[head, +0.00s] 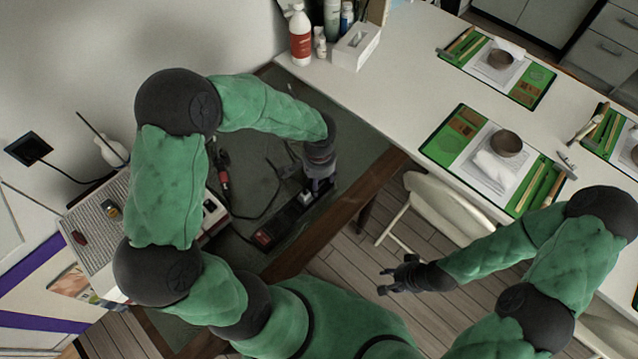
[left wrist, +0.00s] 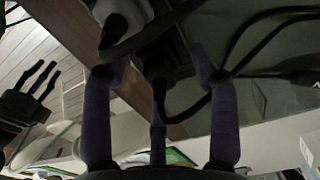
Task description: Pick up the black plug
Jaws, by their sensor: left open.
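A dark power strip (head: 292,218) lies on the dark green mat of the desk in the head view, with a red switch at its near end. My left gripper (head: 320,186) points down over its far part. In the left wrist view a black plug (left wrist: 157,68) with a curving black cable shows between the spread fingers of my left gripper (left wrist: 160,75), which is open. Whether any finger touches the plug cannot be told. In the head view the gripper hides the plug. My right gripper (head: 386,280) is open and empty above the wooden floor.
A second plug (left wrist: 118,22) sits close by, and black cables (left wrist: 255,75) run alongside. A red and black connector (head: 224,178) lies left of the strip. A white table (head: 400,85) with green place mats stands at the right, with a tissue box (head: 356,47).

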